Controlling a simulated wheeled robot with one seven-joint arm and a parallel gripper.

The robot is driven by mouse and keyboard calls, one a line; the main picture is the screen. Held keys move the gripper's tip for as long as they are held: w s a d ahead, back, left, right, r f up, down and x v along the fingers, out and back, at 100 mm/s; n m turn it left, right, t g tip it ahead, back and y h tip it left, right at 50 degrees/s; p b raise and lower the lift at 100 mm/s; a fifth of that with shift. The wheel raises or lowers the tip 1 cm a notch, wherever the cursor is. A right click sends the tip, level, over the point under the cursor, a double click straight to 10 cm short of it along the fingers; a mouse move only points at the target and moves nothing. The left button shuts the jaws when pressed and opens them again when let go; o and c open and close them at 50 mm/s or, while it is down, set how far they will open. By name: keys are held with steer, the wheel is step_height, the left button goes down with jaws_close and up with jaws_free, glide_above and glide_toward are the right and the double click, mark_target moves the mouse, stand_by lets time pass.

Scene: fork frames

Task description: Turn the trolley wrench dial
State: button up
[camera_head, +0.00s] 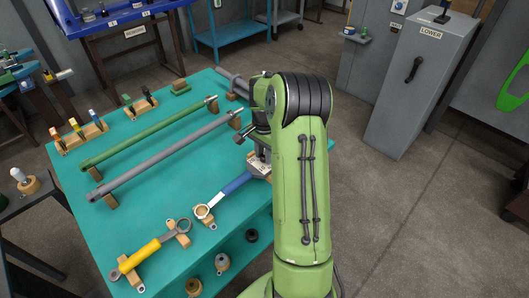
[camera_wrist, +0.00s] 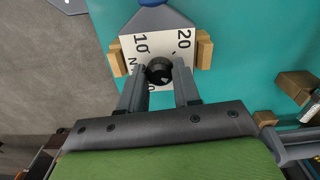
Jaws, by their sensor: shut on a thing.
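The trolley wrench (camera_head: 234,186) with a blue handle and a ring end lies on the teal trolley top (camera_head: 160,200). Its white dial plate (camera_wrist: 132,42), marked 10 and 20, sits between two wooden blocks in the wrist view. A black round dial knob (camera_wrist: 159,70) stands on the plate. My gripper (camera_wrist: 158,75) is shut on the knob, one finger on each side. In the head view my gripper (camera_head: 260,150) reaches down over the dial, and my arm hides part of it. The dial's lower markings are partly covered by the fingers.
A yellow-handled wrench (camera_head: 142,255) lies at the trolley's near left. Green (camera_head: 150,132) and grey (camera_head: 165,155) bars rest on wooden supports behind. A grey cabinet marked LOWER (camera_head: 405,85) stands at right. Open floor lies right of the trolley.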

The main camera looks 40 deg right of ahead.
mark_target(264, 155)
steer(key=shift+m, duration=0.5)
stand_by(0.3)
steer(key=o, duration=1.1)
steer(key=shift+c, duration=0.2)
step_height(264, 155, up, 16)
steer(key=p, duration=0.4)
steer(key=shift+f, duration=0.1)
